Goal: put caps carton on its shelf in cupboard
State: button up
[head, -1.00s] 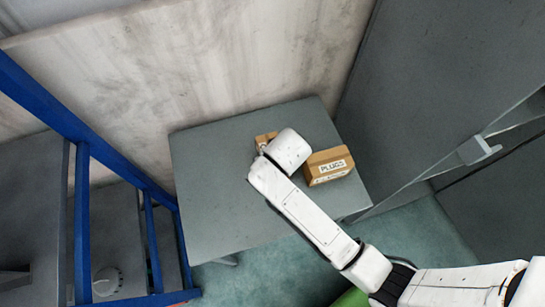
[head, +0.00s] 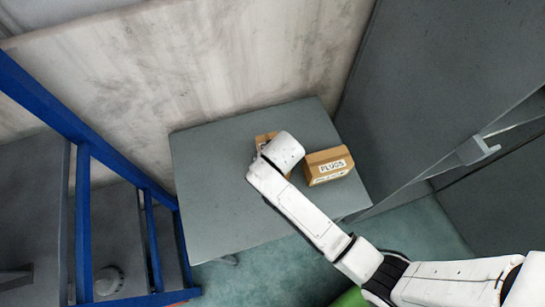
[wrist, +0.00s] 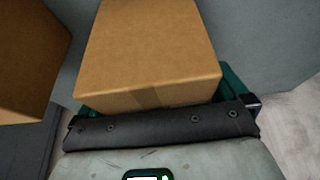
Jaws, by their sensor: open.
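A plain brown carton (head: 263,138) sits on the grey table (head: 205,200), partly hidden behind my white wrist in the head view. No label shows on it, so I cannot read whether it is the caps carton. In the wrist view this carton (wrist: 150,45) fills the middle, close in front of my gripper (wrist: 160,98). Dark green parts of the gripper show at both sides of the carton's near end. The gripper is open; whether it touches the carton I cannot tell. In the head view the fingers are hidden.
A second carton labelled PLUGS (head: 328,166) stands just right of the first; a brown box (wrist: 28,60) shows at the wrist view's left. A grey cupboard (head: 430,80) with a handle is at right. A blue frame (head: 85,200) stands left. The table's left part is clear.

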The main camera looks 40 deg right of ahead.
jog(key=shift+f, duration=0.1)
dwell(0.3)
jog(key=c, duration=1.4)
jog(key=shift+r, duration=0.6)
notch_tip(320, 180, up, 3)
jog(key=shift+f+b, duration=0.1)
jog(key=shift+b, duration=0.2)
jog(key=s+r, duration=0.4)
jog(key=r, duration=0.1)
jog(key=shift+s+a, duration=0.1)
jog(key=shift+s, duration=0.2)
jog(key=s+r, duration=0.1)
jog(key=s, duration=0.2)
jog(key=s+r, duration=0.2)
jog(key=s, duration=0.1)
jog(key=s+r+b, duration=0.1)
jog(key=s, duration=0.2)
jog(key=shift+s+a+r, duration=0.2)
jog(key=shift+r, duration=0.05)
